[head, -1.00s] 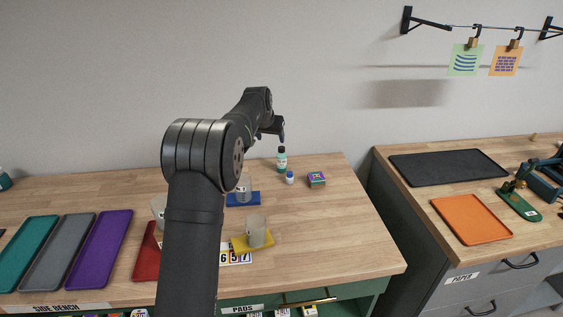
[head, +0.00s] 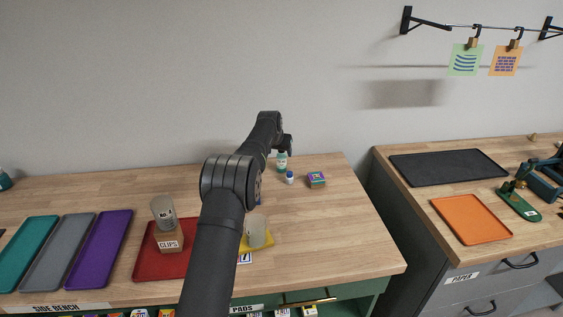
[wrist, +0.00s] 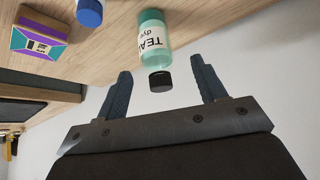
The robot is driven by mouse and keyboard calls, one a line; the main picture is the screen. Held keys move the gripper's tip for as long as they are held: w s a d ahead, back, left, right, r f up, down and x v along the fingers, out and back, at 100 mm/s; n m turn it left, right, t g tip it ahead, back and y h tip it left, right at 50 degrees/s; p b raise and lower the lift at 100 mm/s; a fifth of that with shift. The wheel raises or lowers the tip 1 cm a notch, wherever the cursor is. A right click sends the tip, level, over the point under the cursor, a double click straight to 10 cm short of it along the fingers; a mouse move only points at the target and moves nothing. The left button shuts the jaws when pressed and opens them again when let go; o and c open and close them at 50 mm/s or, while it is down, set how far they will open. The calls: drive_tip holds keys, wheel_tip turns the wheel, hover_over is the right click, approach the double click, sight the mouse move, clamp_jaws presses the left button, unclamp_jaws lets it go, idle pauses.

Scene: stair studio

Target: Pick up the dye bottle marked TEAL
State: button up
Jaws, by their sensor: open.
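The teal dye bottle (wrist: 153,37) has a black cap and a white label reading TEAL dye. In the wrist view it stands on the wooden bench, its cap pointing towards my gripper. My gripper (wrist: 162,88) is open, with the bottle's cap between the two fingertips and clear space on both sides. In the head view the bottle (head: 282,162) stands at the back of the bench, and my gripper (head: 284,150) is right by its top, mostly hidden behind my arm.
A small blue-capped bottle (head: 289,177) stands close in front of the teal bottle. A purple and teal box (head: 316,180) lies to its right. A cup (head: 257,233) on a yellow pad is nearer. The right front of the bench is clear.

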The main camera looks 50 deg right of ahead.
sight(281, 154)
drive_tip(key=x, duration=0.3)
drive_tip(key=shift+s+f, duration=0.25)
drive_tip(key=shift+x, duration=0.95)
drive_tip(key=c, duration=1.1)
